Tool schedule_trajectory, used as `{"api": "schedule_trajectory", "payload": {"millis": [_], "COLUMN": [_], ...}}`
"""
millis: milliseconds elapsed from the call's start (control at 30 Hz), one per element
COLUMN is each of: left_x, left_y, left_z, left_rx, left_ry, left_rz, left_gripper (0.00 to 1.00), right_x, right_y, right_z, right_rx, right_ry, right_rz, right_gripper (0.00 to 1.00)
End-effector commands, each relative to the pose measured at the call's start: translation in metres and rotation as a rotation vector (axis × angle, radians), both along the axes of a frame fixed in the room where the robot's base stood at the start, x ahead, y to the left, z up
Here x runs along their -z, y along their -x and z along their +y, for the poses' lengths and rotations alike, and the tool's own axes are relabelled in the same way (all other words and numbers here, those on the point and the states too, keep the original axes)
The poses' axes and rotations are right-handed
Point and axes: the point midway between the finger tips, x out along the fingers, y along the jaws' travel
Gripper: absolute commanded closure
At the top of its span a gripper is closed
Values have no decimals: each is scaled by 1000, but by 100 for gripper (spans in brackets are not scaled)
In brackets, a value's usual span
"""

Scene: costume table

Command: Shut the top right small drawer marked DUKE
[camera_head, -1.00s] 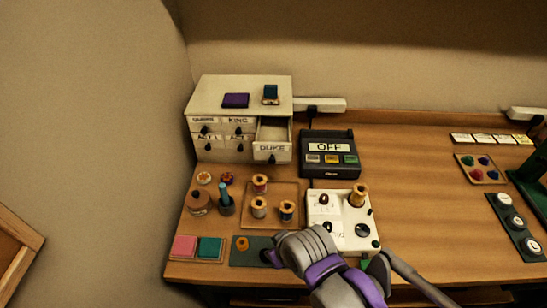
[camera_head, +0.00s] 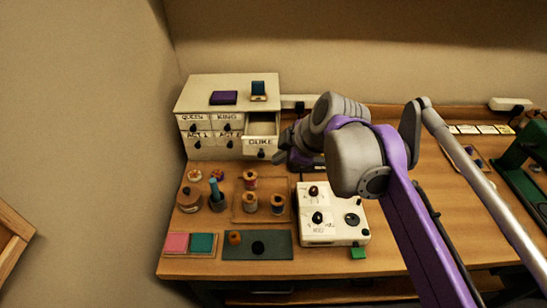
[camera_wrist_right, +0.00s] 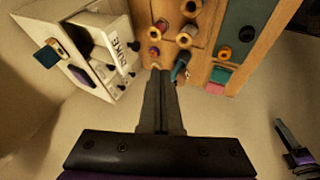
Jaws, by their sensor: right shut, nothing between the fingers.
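The small white drawer marked DUKE (camera_head: 262,143) is at the top right of the white drawer cabinet (camera_head: 190,95). It is pulled out, and its open inside shows from above. It also shows in the right wrist view (camera_wrist_right: 115,42), with its dark knob. My right gripper (camera_head: 286,140) is just right of the drawer front, partly hidden behind my own arm. In the right wrist view its fingers (camera_wrist_right: 160,78) are shut and empty, beside the drawer front and apart from it. What looks like my left gripper (camera_wrist_right: 290,138) shows at the lower right of that view.
A purple box (camera_head: 223,97) and a teal item (camera_head: 258,90) lie on the cabinet. Several spools stand on a wooden tray (camera_head: 238,214) in front. A white control box (camera_head: 333,235) is to its right. My right arm hides most of the dark OFF device (camera_head: 300,160).

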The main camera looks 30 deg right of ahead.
Motion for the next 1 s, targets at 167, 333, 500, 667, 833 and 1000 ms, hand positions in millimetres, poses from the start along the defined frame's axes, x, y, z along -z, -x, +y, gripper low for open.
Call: {"api": "schedule_trajectory", "payload": {"millis": [167, 333, 500, 667, 833, 1000], "left_x": [4, 8, 7, 5, 4, 4], "left_y": [1, 3, 2, 2, 1, 1], "left_z": [0, 0, 0, 0, 0, 0], "left_rx": [0, 0, 0, 0, 0, 0], "left_ry": [0, 0, 0, 0, 0, 0], "left_rz": [3, 5, 4, 3, 3, 3], "left_gripper": [50, 50, 50, 50, 50, 50], "right_x": [29, 60, 73, 74, 75, 75], "right_y": [-20, -42, -64, -79, -85, -85], "right_z": [4, 8, 1, -7, -10, -11], "right_rx": [-2, -2, 3, 2, 1, 1], "right_ry": [1, 0, -1, 0, 0, 0], "right_rz": [1, 1, 0, 1, 1, 1], "right_gripper": [100, 100, 100, 100, 100, 100]}}
